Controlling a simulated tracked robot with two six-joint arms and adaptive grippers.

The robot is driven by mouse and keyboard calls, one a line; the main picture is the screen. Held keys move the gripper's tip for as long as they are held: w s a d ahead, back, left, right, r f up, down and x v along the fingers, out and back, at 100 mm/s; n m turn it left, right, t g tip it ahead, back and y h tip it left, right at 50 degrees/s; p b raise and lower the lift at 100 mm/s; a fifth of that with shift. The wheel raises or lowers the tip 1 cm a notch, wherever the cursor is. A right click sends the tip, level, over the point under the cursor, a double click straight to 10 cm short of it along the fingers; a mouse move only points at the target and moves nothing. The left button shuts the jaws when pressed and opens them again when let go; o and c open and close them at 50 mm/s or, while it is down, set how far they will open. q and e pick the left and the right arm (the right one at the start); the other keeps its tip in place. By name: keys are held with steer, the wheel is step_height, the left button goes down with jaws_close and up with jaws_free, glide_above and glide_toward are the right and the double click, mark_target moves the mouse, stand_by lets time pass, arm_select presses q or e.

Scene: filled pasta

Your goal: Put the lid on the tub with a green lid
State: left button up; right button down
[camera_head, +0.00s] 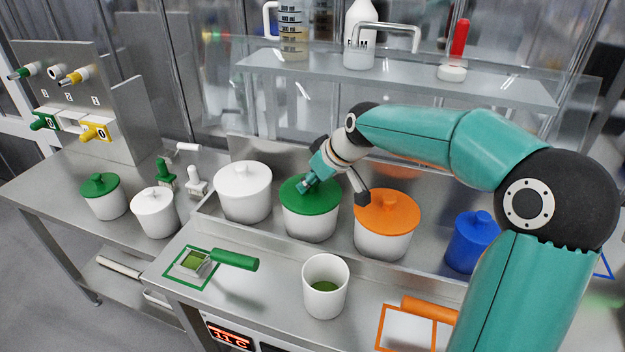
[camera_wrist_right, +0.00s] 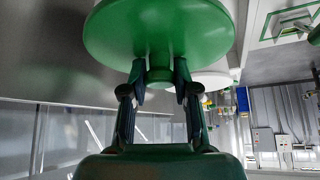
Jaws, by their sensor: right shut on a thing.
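The green lid (camera_head: 322,196) is over the white tub (camera_head: 312,226) in the middle of the back tray. I cannot tell whether the lid sits fully on the rim. My right gripper (camera_head: 306,186) is shut on the knob of this lid, reaching it from above. In the right wrist view, the two fingers (camera_wrist_right: 160,75) of the gripper close on the knob, and the lid (camera_wrist_right: 150,30) hides what is behind it. A smaller white tub (camera_head: 108,206) with a green lid stands at the far left. My left gripper is not in view.
A white-lidded tub (camera_head: 243,195) and an orange-lidded tub (camera_head: 385,236) flank the green one. A blue tub (camera_head: 470,245) is further right. In front are a green-handled scoop (camera_head: 234,259) and an open white cup (camera_head: 325,288). A glass shelf (camera_head: 400,75) is behind.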

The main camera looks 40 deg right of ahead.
stand_by(0.4)
steer(key=c, duration=0.8)
jaws_free()
steer(key=shift+o, duration=0.4)
steer(key=o, duration=0.4)
steer(key=shift+s, duration=0.1)
steer(key=shift+r, duration=0.2)
steer(key=shift+r+p, duration=2.55)
steer(key=shift+r, duration=0.8)
